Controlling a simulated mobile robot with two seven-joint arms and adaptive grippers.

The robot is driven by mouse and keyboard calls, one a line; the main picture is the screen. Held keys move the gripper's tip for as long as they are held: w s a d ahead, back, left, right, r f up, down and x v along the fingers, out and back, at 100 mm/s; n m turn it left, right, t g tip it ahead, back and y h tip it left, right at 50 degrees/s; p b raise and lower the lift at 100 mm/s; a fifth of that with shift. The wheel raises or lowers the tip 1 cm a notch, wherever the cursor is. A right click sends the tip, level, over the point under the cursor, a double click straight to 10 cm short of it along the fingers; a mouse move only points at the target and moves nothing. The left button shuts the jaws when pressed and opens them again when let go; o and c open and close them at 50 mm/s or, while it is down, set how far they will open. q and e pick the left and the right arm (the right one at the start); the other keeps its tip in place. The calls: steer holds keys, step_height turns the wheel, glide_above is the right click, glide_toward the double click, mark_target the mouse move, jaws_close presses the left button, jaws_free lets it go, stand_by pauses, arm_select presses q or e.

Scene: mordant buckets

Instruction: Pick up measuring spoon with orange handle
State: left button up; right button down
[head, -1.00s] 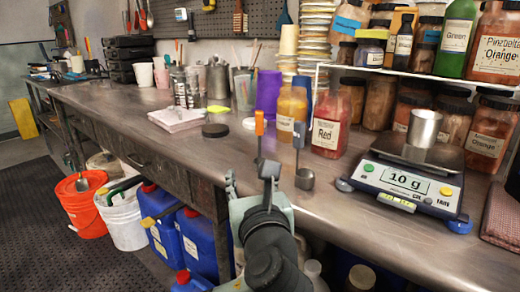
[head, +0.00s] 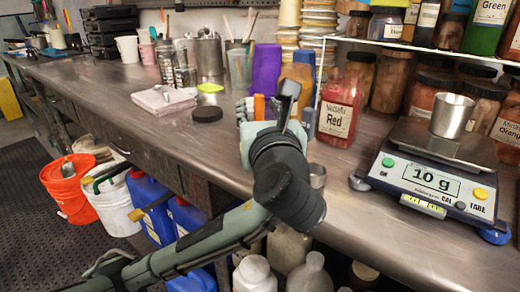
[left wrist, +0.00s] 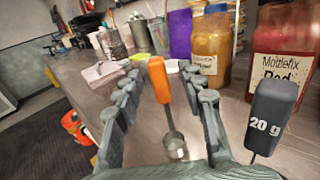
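The measuring spoon with an orange handle shows in the left wrist view (left wrist: 160,82), its handle upright and its round metal cup low. In the head view only its orange handle (head: 260,106) shows; the gripper hides the rest. My left gripper (left wrist: 160,98) is open, with its fingers on both sides of the orange handle and visible gaps between. A second spoon with a dark handle marked 20 g (left wrist: 272,112) stands just outside the right finger. My right gripper is not in view.
A red-labelled jar (head: 338,110) and an orange-yellow jar (left wrist: 209,48) stand close behind. A scale reading 10 g (head: 432,180) with a metal cup (head: 452,115) is at right. A dark disc (head: 207,114) lies at left. The front left of the bench is clear.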

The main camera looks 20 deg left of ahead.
mark_target(258, 95)
arm_select(q)
steer(key=shift+w+a, duration=0.2)
steer(key=shift+w, duration=0.25)
steer(key=shift+c, duration=0.2)
jaws_close()
